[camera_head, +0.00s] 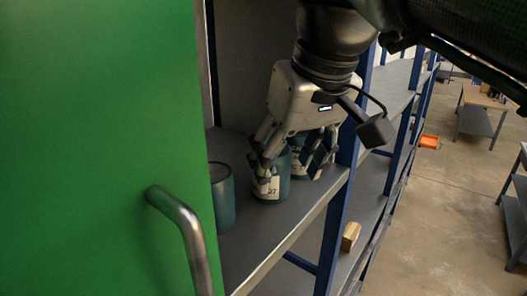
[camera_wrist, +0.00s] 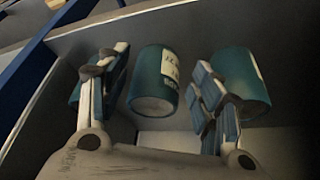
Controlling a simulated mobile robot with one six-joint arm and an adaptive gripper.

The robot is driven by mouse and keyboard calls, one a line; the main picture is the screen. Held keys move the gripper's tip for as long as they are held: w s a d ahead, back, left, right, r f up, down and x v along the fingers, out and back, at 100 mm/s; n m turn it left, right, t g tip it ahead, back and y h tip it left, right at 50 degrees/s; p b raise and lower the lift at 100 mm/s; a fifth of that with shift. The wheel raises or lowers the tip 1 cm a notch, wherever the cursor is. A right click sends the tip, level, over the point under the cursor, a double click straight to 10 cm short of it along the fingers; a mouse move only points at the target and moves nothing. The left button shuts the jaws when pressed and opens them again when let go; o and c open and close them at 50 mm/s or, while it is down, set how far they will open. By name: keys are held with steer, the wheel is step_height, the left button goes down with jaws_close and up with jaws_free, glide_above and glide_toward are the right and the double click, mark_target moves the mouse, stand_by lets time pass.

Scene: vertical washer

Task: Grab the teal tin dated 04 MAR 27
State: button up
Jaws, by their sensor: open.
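A teal tin (camera_head: 271,187) stands upright on the shelf in the head view, with a pale label whose only legible part looks like "27". My gripper (camera_head: 289,168) is open, pointing down, with its fingers around this tin. In the wrist view the middle tin (camera_wrist: 154,82) lies between the two spread finger sets (camera_wrist: 160,72), with gaps visible on both sides. A second teal tin (camera_head: 222,196) stands to the left, partly hidden by the green door; a third (camera_head: 297,157) is mostly hidden behind my right finger. Full dates cannot be read.
The green door (camera_head: 95,130) with its metal handle (camera_head: 185,230) fills the left foreground. A blue upright (camera_head: 338,220) stands close right of the gripper. The shelf front (camera_head: 290,232) is bare. A wooden block (camera_head: 350,236) sits on a lower level.

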steer(key=w, duration=0.1)
steer(key=w+a, duration=0.1)
steer(key=w, duration=0.1)
steer(key=w+a+p, duration=0.1)
steer(key=shift+w, duration=0.2)
steer(key=x, duration=0.5)
steer(key=shift+f+b, duration=0.1)
steer(key=shift+b, duration=0.3)
steer(key=shift+c, duration=0.5)
steer(key=c, duration=0.8)
